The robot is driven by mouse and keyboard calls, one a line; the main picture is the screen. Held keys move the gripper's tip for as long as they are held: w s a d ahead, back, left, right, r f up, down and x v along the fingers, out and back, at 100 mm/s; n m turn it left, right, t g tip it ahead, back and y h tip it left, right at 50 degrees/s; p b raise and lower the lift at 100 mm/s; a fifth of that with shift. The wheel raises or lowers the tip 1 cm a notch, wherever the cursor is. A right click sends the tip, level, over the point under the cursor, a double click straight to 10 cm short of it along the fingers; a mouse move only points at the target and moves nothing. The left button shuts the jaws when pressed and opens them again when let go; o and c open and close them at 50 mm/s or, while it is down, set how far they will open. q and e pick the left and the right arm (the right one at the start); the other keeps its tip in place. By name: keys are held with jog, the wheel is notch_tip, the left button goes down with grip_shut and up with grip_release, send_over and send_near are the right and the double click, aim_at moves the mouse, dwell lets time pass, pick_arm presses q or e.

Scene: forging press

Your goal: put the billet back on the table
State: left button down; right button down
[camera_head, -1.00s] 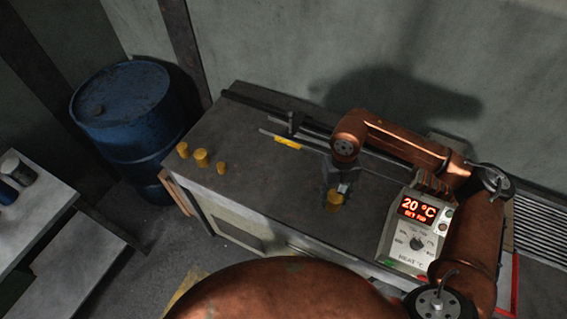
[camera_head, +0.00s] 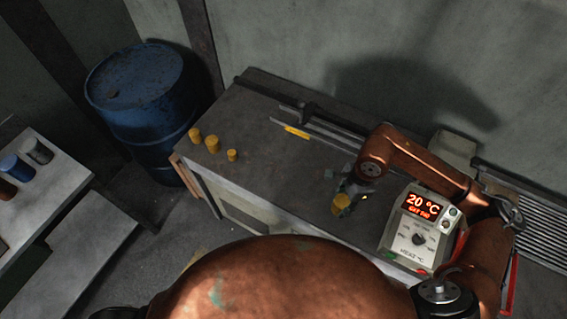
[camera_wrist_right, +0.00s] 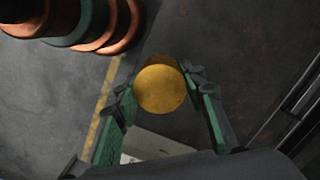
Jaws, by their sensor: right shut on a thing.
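The billet, a short yellow cylinder (camera_head: 340,205), is held by my right gripper (camera_head: 349,197) over the front part of the grey table (camera_head: 275,155), left of the heater box. In the right wrist view the billet's round end (camera_wrist_right: 160,89) sits between the tips of the two green-padded fingers of my right gripper (camera_wrist_right: 161,83). I cannot tell whether the billet touches the table top. My left gripper is out of view.
The heater box (camera_head: 408,242) reads 20 °C at the table's right. A dark rail with a yellow label (camera_head: 297,132) lies along the back. A blue barrel (camera_head: 145,105) stands beyond the left end. A side table (camera_head: 60,175) holds cans. The table's middle is clear.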

jog(key=m, duration=0.2)
jog(key=s+m, duration=0.1)
jog(key=shift+a+r+p, duration=0.15)
jog(key=shift+r+p, duration=0.1)
jog(key=shift+p, duration=0.05)
jog(key=m, duration=0.2)
jog(key=s+m+t, duration=0.1)
jog(key=m, duration=0.1)
jog(key=shift+a+r+m+p, duration=0.2)
jog(key=shift+m+p, duration=0.1)
jog(key=shift+p, duration=0.1)
jog(key=shift+s+r+m, duration=0.1)
jog(key=shift+s+m, duration=0.1)
jog(key=shift+m, duration=0.7)
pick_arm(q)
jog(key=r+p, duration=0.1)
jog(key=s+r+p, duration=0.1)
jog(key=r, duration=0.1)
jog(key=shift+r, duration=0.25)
pick_arm(e)
jog(key=m, duration=0.3)
jog(key=s+m+h, duration=0.1)
jog(key=m, duration=0.2)
jog(key=s+r+m, duration=0.1)
jog(key=m, duration=0.2)
jog(key=shift+a+m+t, duration=0.1)
jog(key=shift+m+t, duration=0.2)
jog(key=shift+m, duration=0.1)
